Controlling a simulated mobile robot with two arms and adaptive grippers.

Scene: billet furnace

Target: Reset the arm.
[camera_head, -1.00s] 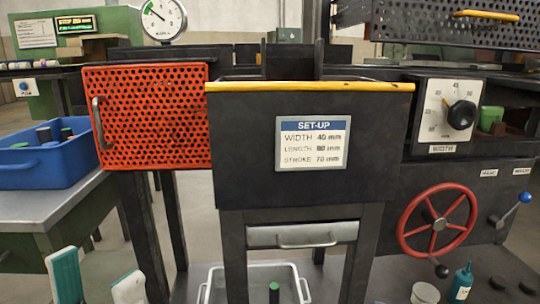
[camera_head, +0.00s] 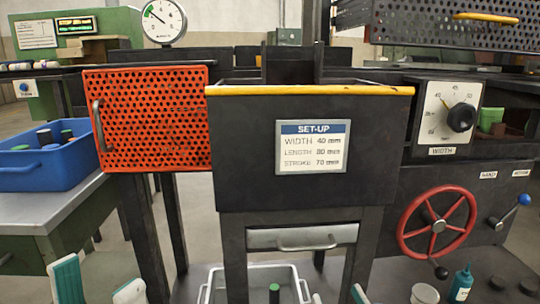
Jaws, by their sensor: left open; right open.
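My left gripper (camera_head: 97,275) shows at the lower left edge. Its two white and teal fingers are spread apart with nothing between them, in front of the green bench and left of the machine's legs. My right gripper (camera_head: 338,294) only just shows at the bottom edge, below the drawer. Its two fingertips are apart, and I see nothing held between them. The rest of both grippers and arms is out of view.
The dark machine has a yellow-edged front panel (camera_head: 236,150), an orange perforated guard (camera_head: 146,118), a drawer (camera_head: 303,237), a width dial (camera_head: 460,117) and a red handwheel (camera_head: 437,222). A white crate (camera_head: 207,287) stands below. A blue bin (camera_head: 42,170) is at left.

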